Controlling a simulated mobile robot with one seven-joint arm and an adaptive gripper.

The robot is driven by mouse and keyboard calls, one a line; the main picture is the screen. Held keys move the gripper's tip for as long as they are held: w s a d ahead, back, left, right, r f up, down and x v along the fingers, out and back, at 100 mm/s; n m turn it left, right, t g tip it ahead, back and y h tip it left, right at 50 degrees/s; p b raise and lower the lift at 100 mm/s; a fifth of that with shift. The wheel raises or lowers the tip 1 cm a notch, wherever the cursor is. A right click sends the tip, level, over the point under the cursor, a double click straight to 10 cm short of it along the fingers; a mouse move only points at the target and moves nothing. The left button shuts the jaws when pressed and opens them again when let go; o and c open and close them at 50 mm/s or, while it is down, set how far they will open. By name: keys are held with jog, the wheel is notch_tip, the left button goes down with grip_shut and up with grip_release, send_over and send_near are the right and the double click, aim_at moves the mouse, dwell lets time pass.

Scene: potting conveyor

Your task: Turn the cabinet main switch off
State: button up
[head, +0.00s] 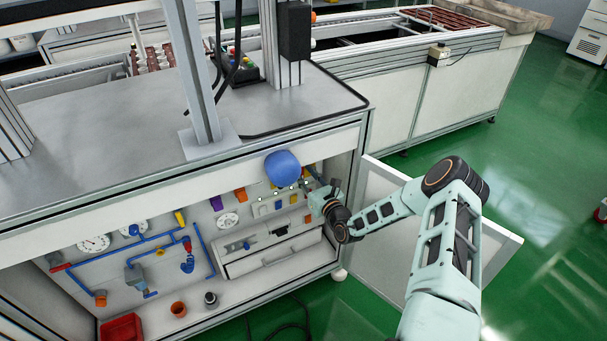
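The open cabinet (130,318) under the grey bench holds a back panel with pipes, gauges and a grey electrical box section (272,208) at its right end. Small yellow and red parts show behind and beside a blue rounded object (283,168). I cannot tell which part is the main switch or its position; it may be hidden by the blue object or my arm. My gripper (309,187) is at the right end of the panel, in front of the electrical parts. Its fingers are small and dark, so I cannot tell whether they are open or touching anything.
The cabinet door (377,222) stands open on the right, behind my arm. Blue pipes (120,252), a red bin (121,329), an orange pot (178,309) and a dark cup (211,299) are inside the cabinet. A cable (283,328) lies on the green floor.

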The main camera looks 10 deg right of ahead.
grip_shut()
jog(key=shift+a, duration=0.1)
dwell(0.4)
jog(key=shift+s+a+f+n+p, duration=0.1)
jog(key=shift+a+f+n+p, duration=0.5)
jog(key=shift+n, duration=2.4)
jog(key=shift+s+d+f+n+p, duration=0.1)
jog(key=shift+n+p, duration=1)
jog(key=shift+n, duration=1.9)
jog(key=shift+s+a+f+n+p, duration=0.1)
jog(key=shift+a+f+n+p, duration=0.5)
jog(key=shift+n, duration=2.4)
jog(key=shift+d+r, duration=0.25)
jog(key=shift+r, duration=0.1)
